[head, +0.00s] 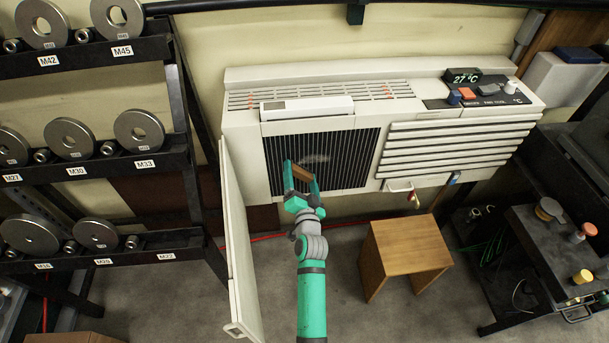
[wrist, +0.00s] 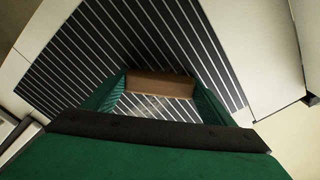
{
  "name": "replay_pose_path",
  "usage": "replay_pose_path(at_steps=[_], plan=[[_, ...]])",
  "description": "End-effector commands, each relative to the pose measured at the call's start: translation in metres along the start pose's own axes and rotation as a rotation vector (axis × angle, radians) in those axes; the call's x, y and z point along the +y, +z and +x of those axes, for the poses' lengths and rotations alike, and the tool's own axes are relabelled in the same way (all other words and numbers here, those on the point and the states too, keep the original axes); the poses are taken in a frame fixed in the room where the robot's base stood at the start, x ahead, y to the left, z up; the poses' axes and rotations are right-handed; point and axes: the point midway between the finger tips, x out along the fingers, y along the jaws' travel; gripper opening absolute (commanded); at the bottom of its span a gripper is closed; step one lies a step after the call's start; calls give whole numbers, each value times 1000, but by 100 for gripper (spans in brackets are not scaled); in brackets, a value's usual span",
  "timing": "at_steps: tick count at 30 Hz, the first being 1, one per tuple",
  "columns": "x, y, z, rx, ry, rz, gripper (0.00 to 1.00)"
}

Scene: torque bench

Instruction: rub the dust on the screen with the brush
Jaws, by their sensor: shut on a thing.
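The screen (head: 356,165) is a dark, finely ribbed panel in the front of the white wall unit; it also fills much of the wrist view (wrist: 85,50). A pale smudge of dust (head: 318,158) shows on its middle; a faint light patch (wrist: 150,104) appears between my fingers in the wrist view. My gripper (head: 301,178) is shut on the brush (head: 301,172), whose brown wooden block (wrist: 160,85) spans between the green fingers. The brush is in front of the screen's lower left part. I cannot tell whether its bristles touch the screen.
A white door panel (head: 238,250) stands swung open left of my arm. A wooden stool (head: 405,247) stands on the floor at right. A rack of metal rings (head: 90,155) is at left, a dark bench (head: 550,240) at far right. Louvres (head: 455,145) adjoin the screen.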

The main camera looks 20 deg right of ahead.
Motion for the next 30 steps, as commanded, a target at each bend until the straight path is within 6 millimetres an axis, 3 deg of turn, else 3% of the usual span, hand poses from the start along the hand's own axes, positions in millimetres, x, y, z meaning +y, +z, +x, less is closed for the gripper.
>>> replay_pose_path(at_steps=[15, 30], plan=[[-27, 25, -1, -1, -4, -1, 60], [-37, 14, 2, 2, -3, 0, 60]])
